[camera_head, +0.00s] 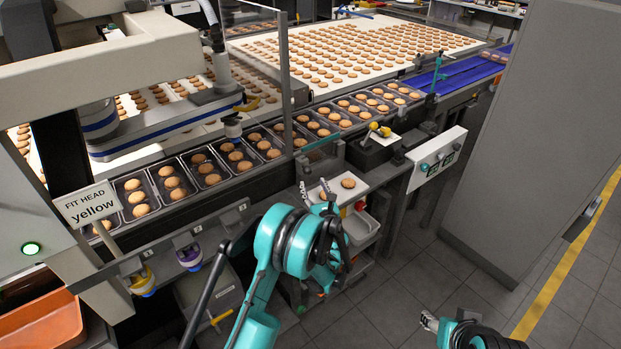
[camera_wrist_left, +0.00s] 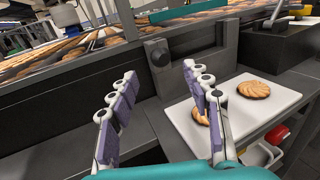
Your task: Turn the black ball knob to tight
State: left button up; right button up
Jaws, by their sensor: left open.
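The black ball knob (camera_wrist_left: 158,52) sits on a grey upright bracket at the edge of the conveyor, in the left wrist view. In the head view it is too small to make out for certain. My left gripper (camera_head: 314,189) is open and empty; in the left wrist view (camera_wrist_left: 160,74) its two fingers point towards the knob, one on each side of it in the picture. They look short of the knob and apart from it. My right gripper (camera_head: 429,320) shows only in part at the lower edge of the head view, away from the conveyor.
A white board (camera_wrist_left: 275,104) with biscuits lies just right of the left gripper; one biscuit (camera_wrist_left: 254,89) is clear, another is partly behind a finger. A teal bar (camera_wrist_left: 186,13) runs above the knob. Biscuit trays line the conveyor behind. A grey cabinet (camera_head: 540,130) stands at right.

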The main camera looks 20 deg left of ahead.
aim_at(308, 173)
pick_arm(q)
jog(key=b+x, duration=0.1)
jog(key=x, duration=0.6)
grip_shut()
